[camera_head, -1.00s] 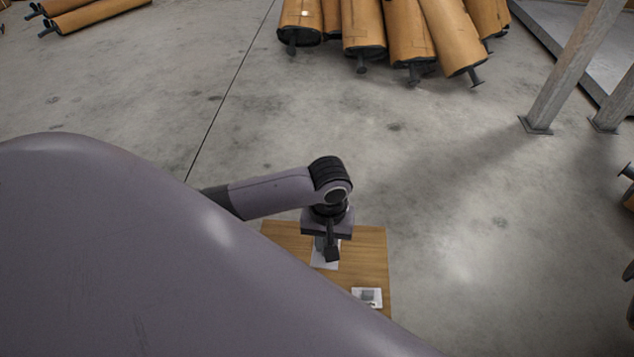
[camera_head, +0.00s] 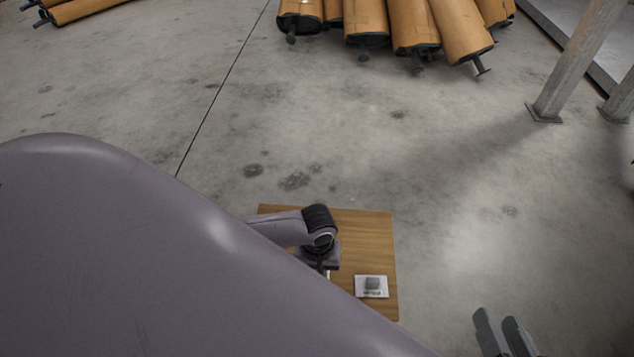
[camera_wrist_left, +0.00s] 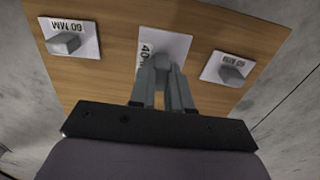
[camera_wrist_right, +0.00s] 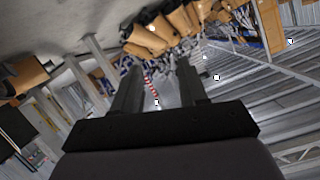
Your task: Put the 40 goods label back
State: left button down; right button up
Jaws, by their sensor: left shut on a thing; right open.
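The 40 label (camera_wrist_left: 178,46) is a white plate with a grey grip block, seen in the left wrist view against a wooden board (camera_wrist_left: 120,30). My left gripper (camera_wrist_left: 164,82) is shut on its block. I cannot tell whether the plate touches the board or hovers just over it. In the head view my left gripper (camera_head: 324,272) is over the board (camera_head: 365,235), and the purple-grey body hides most of the label. My right gripper (camera_head: 503,330) is open and empty at the lower right, over the floor; its spread fingers show in the right wrist view (camera_wrist_right: 155,90).
Two 60 MM labels with grey blocks flank the 40 label, one at left (camera_wrist_left: 75,38) and one at right (camera_wrist_left: 229,68). One label (camera_head: 371,286) shows in the head view. Grey posts (camera_head: 578,60) stand at right. Floor between is clear.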

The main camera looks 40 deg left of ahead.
pick_arm(q)
notch_tip(320, 180, down, 4)
jog(key=shift+f+b, duration=0.1)
jog(key=shift+b, duration=1.1)
jog(key=shift+f, duration=0.25)
pick_arm(e)
jog(key=shift+s+d+n+t+h, duration=0.2)
jog(key=shift+d+n+t+h, duration=0.3)
jog(key=shift+d, duration=0.45)
pick_arm(q)
jog(key=shift+f, duration=0.15)
jog(key=c, duration=1.1)
grip_release()
